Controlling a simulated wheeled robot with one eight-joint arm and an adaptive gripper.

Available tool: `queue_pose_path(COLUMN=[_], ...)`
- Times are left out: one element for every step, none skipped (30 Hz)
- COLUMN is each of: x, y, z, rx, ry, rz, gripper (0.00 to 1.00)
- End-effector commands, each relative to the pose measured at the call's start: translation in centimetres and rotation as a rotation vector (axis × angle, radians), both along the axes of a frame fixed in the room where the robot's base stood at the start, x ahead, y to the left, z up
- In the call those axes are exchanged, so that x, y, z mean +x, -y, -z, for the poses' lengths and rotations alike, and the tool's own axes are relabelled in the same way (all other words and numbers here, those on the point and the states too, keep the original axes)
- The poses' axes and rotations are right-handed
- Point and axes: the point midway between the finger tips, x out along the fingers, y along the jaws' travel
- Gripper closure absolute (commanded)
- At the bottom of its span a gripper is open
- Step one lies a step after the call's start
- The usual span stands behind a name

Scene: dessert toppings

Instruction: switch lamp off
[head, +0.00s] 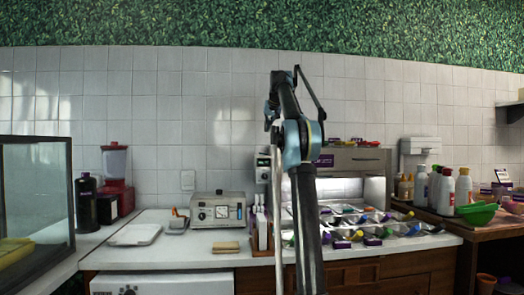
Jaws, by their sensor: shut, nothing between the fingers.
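No separate lamp with a shade stands out. The topping station (372,160) at the centre right has a brightly lit inner back (340,188), so a light seems to be on there.
The white counter (165,256) holds a silver appliance with a dial (217,211), a red blender (116,170) and a pale tray (135,234). Several bottles (446,190) and a green bowl (477,213) stand on the right. A glass case (36,180) fills the left edge.

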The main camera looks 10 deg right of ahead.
Motion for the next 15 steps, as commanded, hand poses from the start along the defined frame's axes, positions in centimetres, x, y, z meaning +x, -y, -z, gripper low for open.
queue_pose_path(x=[0.0, 0.0, 0.1, 0.1, 0.2, 0.4, 0.6, 0.8, 1.2, 1.5, 1.8, 2.3, 2.7, 3.1, 3.5], y=[0.0, 0.0, 0.0, 0.0, 0.0, -0.1, -0.1, -0.1, -0.2, -0.2, -0.3, -0.4, -0.4, -0.5, -0.6], z=[0.0, 0.0, 0.1, 0.1, 0.2, 0.4, 0.6, 0.8, 1.2, 1.5, 1.8, 2.3, 2.7, 3.0, 3.5], rx=[0.000, 0.000, 0.000, 0.000, 0.000, 0.000, 0.000, 0.000, 0.000, 0.000, 0.000, 0.000, 0.000, 0.000, 0.000], ry=[0.000, 0.000, 0.000, 0.000, 0.000, 0.000, -0.001, -0.001, -0.001, -0.001, -0.001, -0.001, -0.001, -0.001, -0.001], rz=[0.000, 0.000, 0.000, 0.000, 0.000, 0.000, 0.000, 0.000, 0.000, 0.000, 0.000, 0.000, 0.000, 0.000, 0.000], gripper=[1.00, 1.00, 1.00, 1.00, 1.00, 1.00, 1.00, 1.00, 1.00, 1.00, 1.00, 1.00, 1.00, 1.00, 1.00])
